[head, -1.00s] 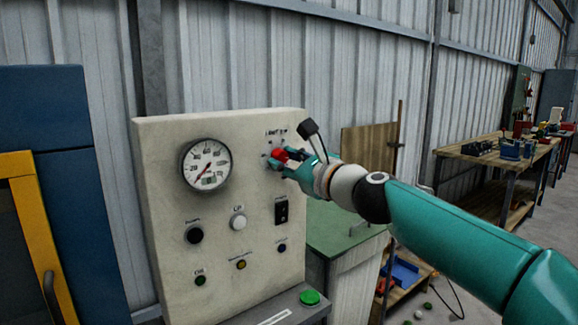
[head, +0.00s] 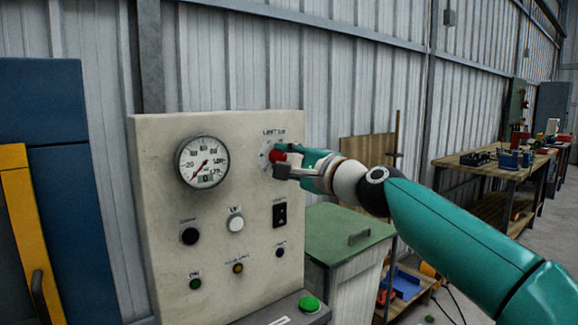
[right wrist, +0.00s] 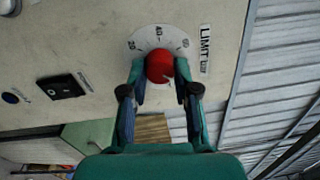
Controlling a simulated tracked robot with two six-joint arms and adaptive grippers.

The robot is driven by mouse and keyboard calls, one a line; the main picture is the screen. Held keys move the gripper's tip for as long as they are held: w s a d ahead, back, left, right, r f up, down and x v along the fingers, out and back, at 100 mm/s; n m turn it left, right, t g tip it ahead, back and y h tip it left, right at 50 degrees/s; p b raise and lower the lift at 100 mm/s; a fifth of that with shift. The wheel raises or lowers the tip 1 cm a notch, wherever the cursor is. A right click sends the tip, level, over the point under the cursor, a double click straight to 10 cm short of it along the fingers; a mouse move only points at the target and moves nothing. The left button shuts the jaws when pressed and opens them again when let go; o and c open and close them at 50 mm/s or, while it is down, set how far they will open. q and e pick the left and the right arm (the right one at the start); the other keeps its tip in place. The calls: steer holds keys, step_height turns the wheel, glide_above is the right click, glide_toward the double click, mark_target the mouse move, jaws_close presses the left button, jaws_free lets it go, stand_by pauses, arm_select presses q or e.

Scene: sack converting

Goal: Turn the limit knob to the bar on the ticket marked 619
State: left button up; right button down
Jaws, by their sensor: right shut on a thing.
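The limit knob (head: 277,155) is red and sits at the upper right of the cream control panel. It also shows in the right wrist view (right wrist: 159,67), with a pale scale around it and a "LIMIT bar" label (right wrist: 205,50) beside it. Scale numbers such as 20, 40 and 60 can be read there. My right gripper (head: 285,162) is shut on the knob, one finger on each side in the right wrist view (right wrist: 160,85). The knob's exact pointer setting is hard to read. No ticket marked 619 can be made out. My left gripper is not in view.
The panel (head: 150,150) also bears a round gauge (head: 202,161), a black rocker switch (head: 280,215) and several buttons. A green button (head: 309,304) is on the ledge below. A green-topped cabinet (head: 345,232) stands right of the panel, and a workbench (head: 480,158) farther back.

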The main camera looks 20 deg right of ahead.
steer(key=shift+w+a+f+n+g+y+b, duration=0.1)
steer(key=shift+n+b, duration=0.4)
steer(key=shift+n, duration=1.8)
steer(key=shift+s+f+n+g+y+b, duration=0.1)
steer(key=shift+n+b, duration=0.45)
steer(key=shift+n, duration=1.75)
steer(key=shift+w+a+f+n+g+y+b, duration=0.1)
steer(key=shift+n+b, duration=0.4)
steer(key=shift+n, duration=1.8)
steer(key=c, duration=0.9)
jaws_free()
steer(key=shift+d+r, duration=0.1)
steer(key=shift+d, duration=0.05)
steer(key=shift+o, duration=0.2)
steer(key=shift+r, duration=0.2)
